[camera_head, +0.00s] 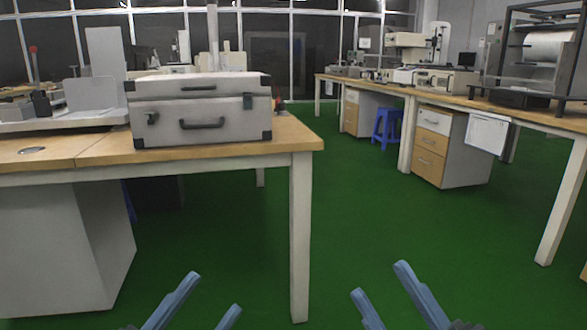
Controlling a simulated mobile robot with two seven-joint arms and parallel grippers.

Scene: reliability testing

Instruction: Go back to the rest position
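My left gripper (212,296) shows at the bottom edge, left of centre. Its two blue-grey fingers are spread apart, with nothing between them. My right gripper (381,279) shows at the bottom edge, right of centre. Its fingers are also apart and empty. Both grippers are in front of the near table, over the green floor in the picture, and touch nothing visible. The rest of both arms is out of view.
A silver case (175,125) stands shut on the near wooden table (95,152), whose white leg (300,235) stands between my grippers in the picture. A long bench (540,120) with drawers and equipment runs along the right. A blue stool (387,125) stands beside it. Green floor (400,235) between is clear.

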